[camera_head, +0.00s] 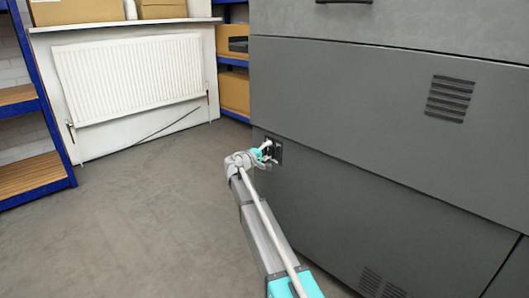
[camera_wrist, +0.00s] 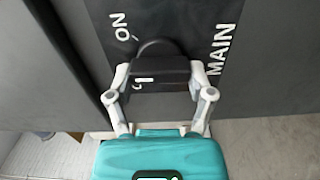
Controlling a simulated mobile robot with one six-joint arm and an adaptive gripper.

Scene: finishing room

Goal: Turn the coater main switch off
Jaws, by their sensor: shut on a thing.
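The coater (camera_head: 400,120) is the large grey cabinet on the right in the head view. Its main switch plate (camera_head: 277,150) is a small dark panel on the lower front, partly hidden by my gripper (camera_head: 267,151). In the wrist view the switch handle (camera_wrist: 160,70) is a black block with a small white mark, on a dark plate with white "ON" (camera_wrist: 121,26) and "MAIN" (camera_wrist: 220,50) lettering. My gripper (camera_wrist: 160,82) has one finger on each side of the handle and is shut on it. No OFF lettering shows.
A vent grille (camera_head: 451,99) is on the coater's upper front. A white radiator (camera_head: 130,78) is on the back wall, with blue-framed shelves (camera_head: 30,175) at left. The grey floor (camera_head: 140,220) left of the coater is clear.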

